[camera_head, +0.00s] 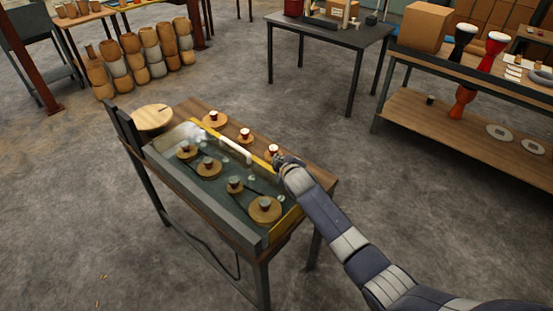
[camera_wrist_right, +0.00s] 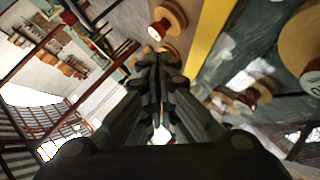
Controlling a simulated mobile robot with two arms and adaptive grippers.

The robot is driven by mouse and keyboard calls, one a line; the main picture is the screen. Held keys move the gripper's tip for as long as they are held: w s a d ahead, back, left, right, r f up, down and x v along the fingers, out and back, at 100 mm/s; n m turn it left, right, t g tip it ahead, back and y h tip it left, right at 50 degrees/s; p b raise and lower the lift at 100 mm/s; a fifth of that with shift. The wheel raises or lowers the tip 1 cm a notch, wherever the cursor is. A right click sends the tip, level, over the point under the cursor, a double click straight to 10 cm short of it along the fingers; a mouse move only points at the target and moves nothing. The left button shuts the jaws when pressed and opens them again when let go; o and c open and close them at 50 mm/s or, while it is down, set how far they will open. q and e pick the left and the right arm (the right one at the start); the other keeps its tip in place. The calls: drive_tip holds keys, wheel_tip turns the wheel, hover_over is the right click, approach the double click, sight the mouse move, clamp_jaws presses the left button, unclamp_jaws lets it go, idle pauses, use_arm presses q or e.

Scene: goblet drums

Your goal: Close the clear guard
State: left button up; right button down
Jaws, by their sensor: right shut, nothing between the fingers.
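The clear guard (camera_head: 205,137) is a see-through panel with a pale handle bar (camera_head: 236,150), over the dark bed of a workbench (camera_head: 190,108). Wooden pulleys (camera_head: 208,166) show through or beneath it. A yellow strip (camera_head: 258,162) runs along the bed's far side; it also crosses the wrist view (camera_wrist_right: 208,32). How far the guard is tilted I cannot tell. My right gripper (camera_head: 279,161) is shut and empty at the bench's right part, close to the yellow strip and right of the handle bar. Its closed fingers (camera_wrist_right: 158,62) fill the wrist view's middle. My left gripper is out of view.
Wooden spools with red and white tops (camera_head: 245,135) stand along the bench behind the yellow strip, one close to my right gripper. A round wooden disc (camera_head: 153,117) lies at the left end. A dark table (camera_head: 330,34) and a drum shelf (camera_head: 470,128) stand beyond open floor.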

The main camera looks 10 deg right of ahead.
wheel_tip(320, 180, down, 2)
drive_tip(key=shift+w+d+f+b, duration=0.1)
drive_tip(key=shift+w+d+b, duration=0.05)
drive_tip(key=shift+b, duration=0.3)
drive_tip(key=shift+d+f+b, duration=0.1)
drive_tip(key=shift+f+b, duration=0.2)
drive_tip(key=shift+f, duration=0.25)
drive_tip(key=shift+w, duration=0.1)
